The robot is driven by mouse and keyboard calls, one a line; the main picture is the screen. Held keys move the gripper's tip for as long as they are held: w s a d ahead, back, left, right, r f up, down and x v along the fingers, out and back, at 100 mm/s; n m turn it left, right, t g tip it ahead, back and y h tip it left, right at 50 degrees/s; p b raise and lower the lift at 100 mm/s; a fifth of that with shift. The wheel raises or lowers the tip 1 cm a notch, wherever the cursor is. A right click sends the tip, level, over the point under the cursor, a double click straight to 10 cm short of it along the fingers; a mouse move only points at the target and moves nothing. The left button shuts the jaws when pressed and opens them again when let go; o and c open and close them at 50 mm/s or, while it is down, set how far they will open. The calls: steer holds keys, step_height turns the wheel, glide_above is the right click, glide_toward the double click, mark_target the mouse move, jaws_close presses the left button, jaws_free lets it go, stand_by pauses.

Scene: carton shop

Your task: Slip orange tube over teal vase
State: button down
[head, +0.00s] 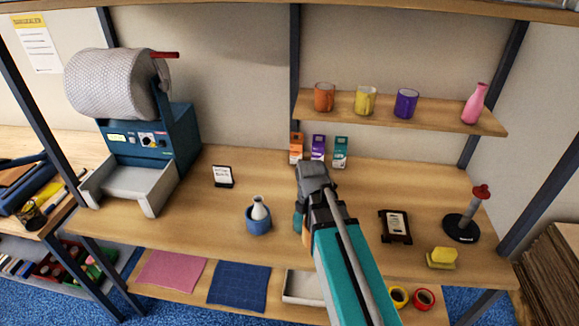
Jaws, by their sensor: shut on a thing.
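My gripper (313,174) is over the middle of the table, mostly seen from behind, and its fingertips are hidden. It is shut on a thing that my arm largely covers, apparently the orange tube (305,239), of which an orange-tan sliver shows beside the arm. A narrow teal piece just above that sliver, left of my arm, looks like part of the teal vase (298,219). How far the tube is around the vase cannot be told.
A white vase sits in a blue tube (259,222) left of my arm. Orange, purple and teal boxes (340,152) stand behind. A dark framed pad (395,226), a yellow sponge (442,257) and a black-based stand (462,228) are right. A roll machine (145,138) stands left. Mugs (365,101) are on the shelf.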

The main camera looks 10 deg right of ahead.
steer(key=shift+w+a, duration=0.1)
steer(key=shift+a, duration=0.1)
steer(key=w+a+r+p, duration=0.1)
steer(key=w+r+p, duration=0.8)
steer(key=w, duration=0.4)
steer(key=shift+w+a, duration=0.15)
steer(key=shift+w, duration=0.1)
steer(key=shift+f, duration=0.15)
